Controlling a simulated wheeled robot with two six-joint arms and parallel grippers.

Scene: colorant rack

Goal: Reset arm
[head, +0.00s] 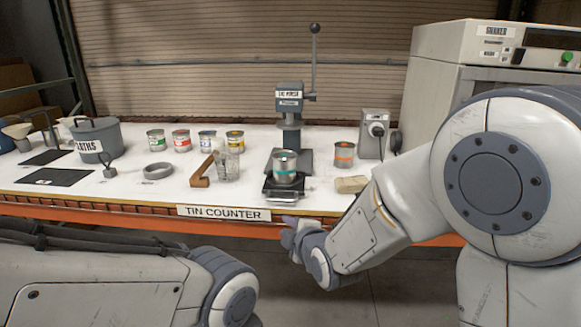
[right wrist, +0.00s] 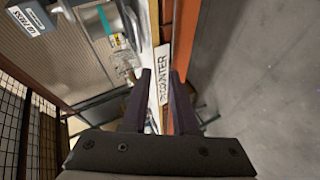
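My right gripper (head: 297,236) hangs just in front of the counter's front edge, below and right of the "TIN COUNTER" label. In the right wrist view its two dark fingers (right wrist: 161,95) stand apart with nothing between them but the view of the counter edge and label beyond. My right arm is bent and comes in from the right. My left arm shows at the lower left, low in front of the counter; its gripper is out of the picture.
The white counter (head: 115,187) holds a lid press (head: 290,130) with a tin (head: 285,167) at its base, an orange-banded tin (head: 344,155), a sponge-like block (head: 351,184), several tins behind, and a grey pot (head: 97,137). A shaker (head: 490,45) stands right. Floor in front is clear.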

